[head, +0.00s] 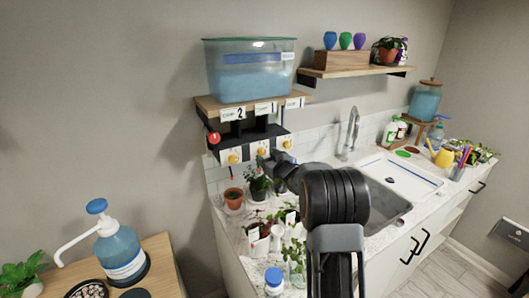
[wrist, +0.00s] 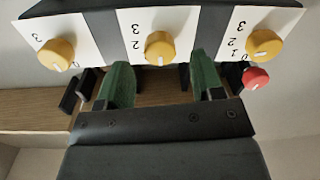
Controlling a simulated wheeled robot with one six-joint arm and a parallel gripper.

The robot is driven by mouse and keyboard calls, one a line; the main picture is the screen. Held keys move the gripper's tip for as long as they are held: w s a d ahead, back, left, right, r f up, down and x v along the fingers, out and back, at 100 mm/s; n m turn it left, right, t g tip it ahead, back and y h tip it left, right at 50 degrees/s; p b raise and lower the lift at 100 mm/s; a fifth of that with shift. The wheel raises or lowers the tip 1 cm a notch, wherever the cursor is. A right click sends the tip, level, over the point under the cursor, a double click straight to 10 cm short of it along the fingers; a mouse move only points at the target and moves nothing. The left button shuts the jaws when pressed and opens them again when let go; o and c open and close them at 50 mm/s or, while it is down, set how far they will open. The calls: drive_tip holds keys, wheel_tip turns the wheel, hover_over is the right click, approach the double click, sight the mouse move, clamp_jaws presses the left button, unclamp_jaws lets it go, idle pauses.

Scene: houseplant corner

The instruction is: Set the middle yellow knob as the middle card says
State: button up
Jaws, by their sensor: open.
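The middle yellow knob (wrist: 160,47) sits on a white dial plate in the wrist view, where the printing is upside down. Its pale mark points toward the bottom of the picture; a 2 and a 3 show at its left. It also shows in the head view (head: 262,150). The middle card (head: 265,108), on the shelf edge above, reads 1. My gripper (wrist: 162,62) is open and empty. Its green fingers are on either side of the middle knob's lower edge in the wrist view, with gaps showing. My arm partly hides the gripper in the head view.
Yellow knobs flank it on the left (wrist: 56,54) and right (wrist: 264,44) in the wrist view. A red knob (wrist: 256,78) sits close to the right one. A water tank (head: 249,72) stands on the shelf above. Potted plants (head: 258,184) stand below the panel.

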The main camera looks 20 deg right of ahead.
sight(262, 151)
drive_tip(key=shift+w+a, duration=0.2)
drive_tip(key=shift+w, duration=1.15)
drive_tip(key=shift+c, duration=0.2)
drive_tip(key=c, duration=0.9)
